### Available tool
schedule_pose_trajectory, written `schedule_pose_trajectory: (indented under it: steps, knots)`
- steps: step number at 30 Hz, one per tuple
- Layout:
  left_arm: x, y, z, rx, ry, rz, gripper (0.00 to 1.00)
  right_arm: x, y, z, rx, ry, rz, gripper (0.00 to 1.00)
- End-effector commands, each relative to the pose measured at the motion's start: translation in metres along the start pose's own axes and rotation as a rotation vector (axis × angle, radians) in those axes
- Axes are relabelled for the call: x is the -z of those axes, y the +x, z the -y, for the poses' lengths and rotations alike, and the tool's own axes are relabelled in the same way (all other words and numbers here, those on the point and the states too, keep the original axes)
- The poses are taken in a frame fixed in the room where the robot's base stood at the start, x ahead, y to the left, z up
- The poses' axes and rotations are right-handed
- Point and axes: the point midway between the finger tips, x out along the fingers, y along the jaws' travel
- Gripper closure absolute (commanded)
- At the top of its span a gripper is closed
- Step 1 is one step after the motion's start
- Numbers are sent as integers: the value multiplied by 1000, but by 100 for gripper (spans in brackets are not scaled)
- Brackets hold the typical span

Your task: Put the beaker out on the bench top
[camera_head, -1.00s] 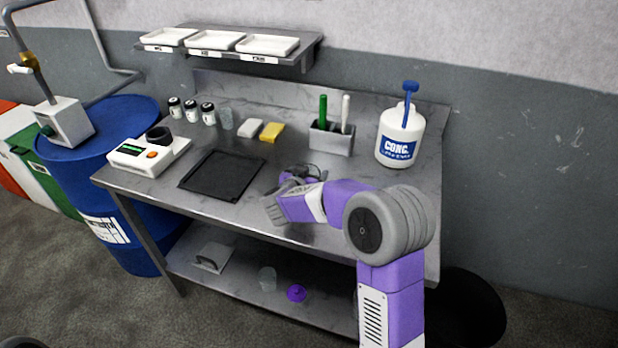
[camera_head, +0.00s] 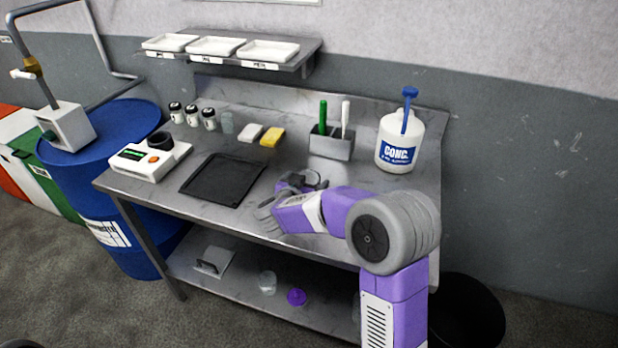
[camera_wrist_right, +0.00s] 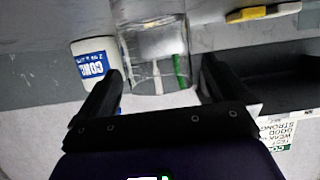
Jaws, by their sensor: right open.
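My right gripper (camera_head: 284,193) is low over the front middle of the bench top (camera_head: 330,272), right of the black tray. In the right wrist view its two dark fingers (camera_wrist_right: 160,88) stand apart. A clear, see-through vessel, seemingly the beaker (camera_wrist_right: 155,62), shows between and beyond them, upside down in that picture. I cannot tell whether it touches the fingers. In the head view the gripper and arm largely hide that spot. My left gripper is not in view.
The black tray (camera_head: 222,180), scale (camera_head: 150,160), pen holder (camera_head: 331,146) and CONC jug (camera_head: 400,145) stand on the bench. Several jars, a small clear glass (camera_head: 227,123) and sponges line the back. A clear cup (camera_head: 267,283) and purple item (camera_head: 296,297) lie on the lower shelf.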

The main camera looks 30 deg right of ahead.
Motion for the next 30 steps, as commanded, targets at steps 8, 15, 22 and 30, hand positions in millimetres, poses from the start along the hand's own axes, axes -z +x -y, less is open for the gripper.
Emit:
schedule_pose_trajectory:
  steps: [8, 15, 22, 30]
  knots:
    - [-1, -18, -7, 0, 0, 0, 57, 3, -62, 1, 4, -1, 0, 0]
    - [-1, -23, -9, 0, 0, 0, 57, 1, -87, 0, 2, 0, 0, 0]
    - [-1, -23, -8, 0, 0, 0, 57, 0, -89, 0, 0, 0, 0, 0]
    - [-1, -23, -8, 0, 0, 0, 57, 0, -89, 0, 0, 0, 0, 0]
